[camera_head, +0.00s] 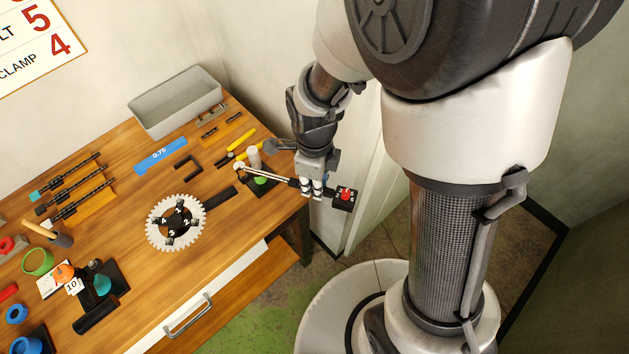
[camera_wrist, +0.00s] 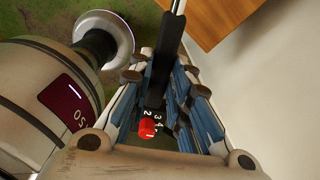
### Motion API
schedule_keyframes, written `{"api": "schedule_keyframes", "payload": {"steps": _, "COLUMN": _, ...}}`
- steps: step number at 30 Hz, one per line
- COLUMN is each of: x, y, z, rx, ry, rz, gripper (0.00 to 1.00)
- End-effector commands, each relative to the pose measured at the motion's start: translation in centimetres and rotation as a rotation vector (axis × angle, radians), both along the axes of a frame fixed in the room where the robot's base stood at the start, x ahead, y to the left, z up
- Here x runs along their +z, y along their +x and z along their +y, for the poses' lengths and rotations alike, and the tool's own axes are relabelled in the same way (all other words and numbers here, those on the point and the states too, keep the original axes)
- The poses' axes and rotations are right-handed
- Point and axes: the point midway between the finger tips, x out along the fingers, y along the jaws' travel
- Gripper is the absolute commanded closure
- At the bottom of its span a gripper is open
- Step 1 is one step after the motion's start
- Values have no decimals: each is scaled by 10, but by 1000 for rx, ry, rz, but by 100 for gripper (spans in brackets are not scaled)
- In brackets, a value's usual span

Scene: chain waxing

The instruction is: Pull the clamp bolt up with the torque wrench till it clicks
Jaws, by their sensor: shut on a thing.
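My gripper (camera_head: 312,186) is shut on the torque wrench (camera_head: 280,178), just off the table's right edge. The wrench's thin shaft points left over the table. A black box with a red knob (camera_head: 345,194) is at its right end. The wrench's far end is near a small white post and a dark stand with a green disc (camera_head: 261,181). I cannot make out the clamp bolt, or whether the wrench touches it.
A toothed chainring (camera_head: 175,222) with numbered bolts lies mid-table. A grey bin (camera_head: 175,101) stands at the back. Several tools and a blue 0.75 strip (camera_head: 161,156) lie around. A wall sign (camera_head: 40,40) shows 5 and CLAMP 4. A white wall panel (camera_head: 366,170) stands close behind my gripper.

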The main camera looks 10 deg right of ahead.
Motion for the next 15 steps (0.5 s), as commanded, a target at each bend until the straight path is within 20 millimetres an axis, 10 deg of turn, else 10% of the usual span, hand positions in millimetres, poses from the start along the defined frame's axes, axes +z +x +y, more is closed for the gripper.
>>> {"api": "schedule_keyframes", "payload": {"steps": 15, "x": -11, "y": 0, "z": 0, "rx": 0, "ry": 0, "rz": 0, "gripper": 100}}
